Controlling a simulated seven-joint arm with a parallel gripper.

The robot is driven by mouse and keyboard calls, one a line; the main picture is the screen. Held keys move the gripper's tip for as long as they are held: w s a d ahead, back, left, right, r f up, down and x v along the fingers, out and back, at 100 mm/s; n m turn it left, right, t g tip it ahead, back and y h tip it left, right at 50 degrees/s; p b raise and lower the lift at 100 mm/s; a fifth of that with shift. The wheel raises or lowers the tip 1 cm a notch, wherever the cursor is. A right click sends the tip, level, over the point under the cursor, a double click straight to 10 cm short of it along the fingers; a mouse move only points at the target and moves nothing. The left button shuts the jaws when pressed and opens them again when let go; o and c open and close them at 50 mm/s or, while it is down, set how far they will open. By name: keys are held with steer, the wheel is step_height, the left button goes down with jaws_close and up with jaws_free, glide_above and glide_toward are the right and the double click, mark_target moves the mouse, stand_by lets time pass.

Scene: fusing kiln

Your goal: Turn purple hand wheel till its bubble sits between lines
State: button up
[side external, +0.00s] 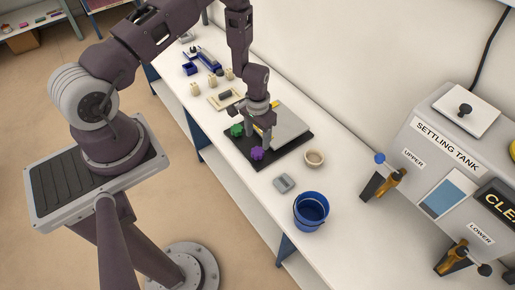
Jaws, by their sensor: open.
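The purple hand wheel (257,153) sits at the front corner of a black base (268,157). A green hand wheel (236,130) sits on the same base, farther back and to the left. A flat grey plate (288,128) lies on the base to the right of the wheels. My gripper (259,138) points down over the base, between the two wheels and very close to the purple one. It is open. I cannot tell whether it touches the purple wheel. The bubble and its lines are too small or hidden to make out.
A small round beige bowl (314,158), a grey block (284,183) and a blue bucket (311,210) stand to the right on the white bench. The settling tank (450,150) is at the far right. Small beige and blue items stand farther back. Bench around the bowl is clear.

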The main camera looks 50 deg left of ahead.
mark_target(257, 151)
step_height(257, 151, down, 7)
steer(key=shift+r, duration=0.1)
jaws_close()
steer(key=n, duration=0.3)
stand_by(0.4)
jaws_free()
